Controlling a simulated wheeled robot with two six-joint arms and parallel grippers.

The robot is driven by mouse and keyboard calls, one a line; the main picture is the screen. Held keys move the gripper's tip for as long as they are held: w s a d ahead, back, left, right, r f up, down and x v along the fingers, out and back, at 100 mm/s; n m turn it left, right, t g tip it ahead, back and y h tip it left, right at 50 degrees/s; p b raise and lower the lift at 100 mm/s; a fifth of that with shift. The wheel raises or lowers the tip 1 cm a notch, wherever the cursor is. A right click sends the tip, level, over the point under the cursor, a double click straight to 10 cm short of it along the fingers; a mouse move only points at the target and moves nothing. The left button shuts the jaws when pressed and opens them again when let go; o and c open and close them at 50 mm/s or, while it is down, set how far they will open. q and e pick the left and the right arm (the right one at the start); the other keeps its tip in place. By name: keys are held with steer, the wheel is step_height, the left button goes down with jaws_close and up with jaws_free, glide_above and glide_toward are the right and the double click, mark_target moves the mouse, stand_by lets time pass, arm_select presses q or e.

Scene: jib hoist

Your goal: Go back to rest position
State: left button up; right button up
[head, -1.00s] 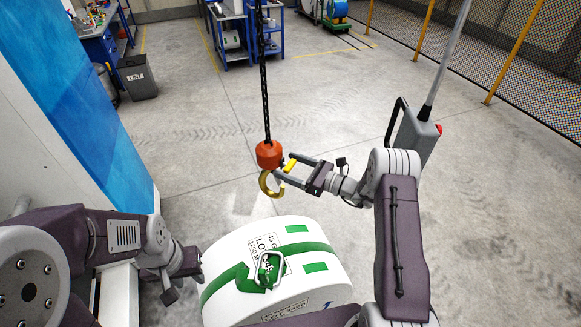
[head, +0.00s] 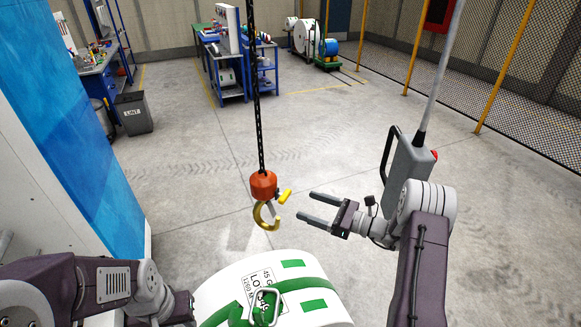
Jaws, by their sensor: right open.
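My right gripper (head: 308,207) is open and empty, apart from the hoist hook, with its fingers pointing left toward it. The hoist hook (head: 267,212) is brass-coloured with a yellow latch and hangs below an orange block (head: 263,185) on a black chain (head: 257,100). Below it stands a white drum (head: 318,285) with green bands, a label and a metal lifting ring (head: 266,308) on it. The hook hangs free above and behind the ring. My left arm comes in at the lower left; its gripper fingers are not visible.
A grey pendant box (head: 408,165) hangs on a pole just behind my right arm. A blue and white wall panel (head: 75,130) stands at the left. A bin (head: 133,113) and blue workbenches (head: 228,85) are further back. The middle floor is clear.

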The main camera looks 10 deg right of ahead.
steer(key=s+a+f+n+g+h+b, duration=0.2)
steer(key=s+a+f+n+g+b, duration=0.3)
steer(key=s+a+f+n+g, duration=0.55)
steer(key=s+d+f+n+g+h+b, duration=0.1)
steer(key=s+d+f+n+h+b, duration=0.1)
steer(key=s+n+h, duration=0.3)
steer(key=s+d+f+n+g+h+b, duration=0.1)
steer(key=s+f+n+g+h+b, duration=0.15)
steer(key=s, duration=0.55)
steer(key=d+f+n+t+h+b, duration=0.1)
steer(key=d+n+t+h, duration=0.2)
steer(key=n, duration=0.4)
steer(key=d+h, duration=0.1)
steer(key=d, duration=0.1)
steer(key=shift+s+d+f+n+t+b, duration=0.2)
steer(key=shift+s+d+n+t+b, duration=0.1)
steer(key=shift+s+d+t+b, duration=0.1)
steer(key=shift+s, duration=0.1)
steer(key=shift+d, duration=0.1)
